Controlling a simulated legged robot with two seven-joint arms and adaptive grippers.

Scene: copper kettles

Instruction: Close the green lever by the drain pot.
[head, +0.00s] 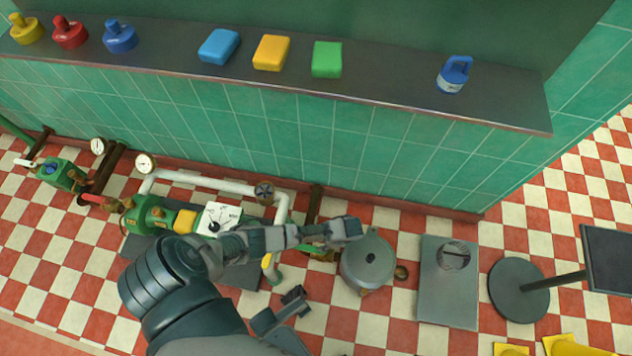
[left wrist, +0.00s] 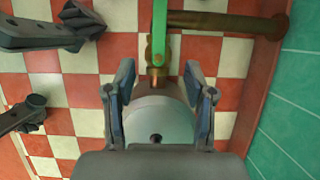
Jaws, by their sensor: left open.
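The grey drain pot (head: 368,265) stands on the checkered floor right of my left gripper (head: 337,232). In the left wrist view, its round top (left wrist: 158,112) shows between the spread fingers of my left gripper (left wrist: 158,78). The green lever (left wrist: 162,30) runs up that picture from a brass valve (left wrist: 157,68) beside the pot. The fingers are open, with the valve in the gap between their tips; I cannot tell their height above it. In the head view, my arm hides most of the lever. My right gripper (head: 290,315) is lower down, open and empty, its fingers apart (left wrist: 55,70).
White pipes (head: 225,184), a gauge (head: 145,163) and a green pump (head: 150,214) lie left along the tiled wall. A grey plate (head: 448,290) and a round stand base (head: 518,290) are right of the pot. A shelf (head: 390,88) runs above.

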